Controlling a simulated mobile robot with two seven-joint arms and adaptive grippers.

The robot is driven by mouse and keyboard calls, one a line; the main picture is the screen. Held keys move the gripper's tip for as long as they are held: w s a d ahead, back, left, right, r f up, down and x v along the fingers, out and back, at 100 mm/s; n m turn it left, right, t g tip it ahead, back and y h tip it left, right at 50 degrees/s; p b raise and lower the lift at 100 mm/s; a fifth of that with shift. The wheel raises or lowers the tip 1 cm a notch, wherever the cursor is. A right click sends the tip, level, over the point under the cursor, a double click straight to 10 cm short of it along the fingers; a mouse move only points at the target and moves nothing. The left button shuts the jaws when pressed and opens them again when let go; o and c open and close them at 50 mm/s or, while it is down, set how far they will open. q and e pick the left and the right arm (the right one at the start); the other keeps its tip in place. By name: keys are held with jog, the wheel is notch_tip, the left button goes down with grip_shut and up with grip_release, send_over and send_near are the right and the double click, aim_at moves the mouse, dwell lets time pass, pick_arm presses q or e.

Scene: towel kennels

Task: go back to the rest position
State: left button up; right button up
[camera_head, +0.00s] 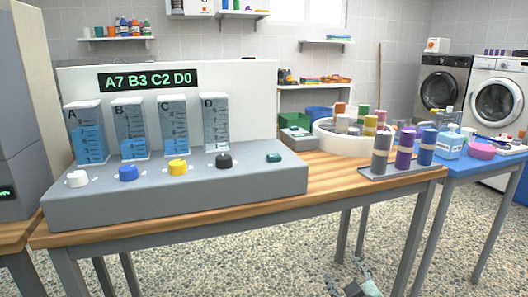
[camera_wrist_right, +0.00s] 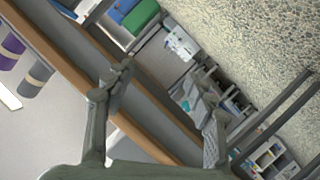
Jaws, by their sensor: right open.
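My right gripper (camera_head: 353,280) shows at the bottom of the head view, low in front of the wooden table and over the speckled floor. Its two fingers also show in the right wrist view (camera_wrist_right: 163,105), spread apart with nothing between them. The wooden table (camera_head: 330,183) lies above and behind it in the head view. The table's edge crosses behind the fingers in the wrist view. My left gripper is not in view.
A grey dispenser unit (camera_head: 190,196) with coloured knobs stands on the table. A tray with grey, purple and blue rolls (camera_head: 404,150) sits near the right end, beside a round white tub (camera_head: 322,140). A blue table (camera_head: 462,165) adjoins. Table legs stand near the gripper.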

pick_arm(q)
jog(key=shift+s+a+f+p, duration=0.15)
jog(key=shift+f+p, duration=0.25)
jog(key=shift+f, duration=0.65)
pick_arm(e)
jog(key=s+d+f+m+g, duration=0.2)
jog(key=s+f+g, duration=0.2)
jog(key=s+f, duration=0.3)
jog(key=s+d+f+m+g+h, duration=0.1)
jog(key=s+d+f+g, duration=0.2)
jog(key=s+f, duration=0.4)
jog(key=s+d+f+m+g, duration=0.2)
jog(key=s+f+g, duration=0.2)
jog(key=s, duration=1.2)
notch_tip(320, 180, down, 4)
jog(key=shift+d+r+m+g+h, duration=0.1)
jog(key=shift+d+m+g+h, duration=0.15)
jog(key=shift+m+g+h, duration=0.05)
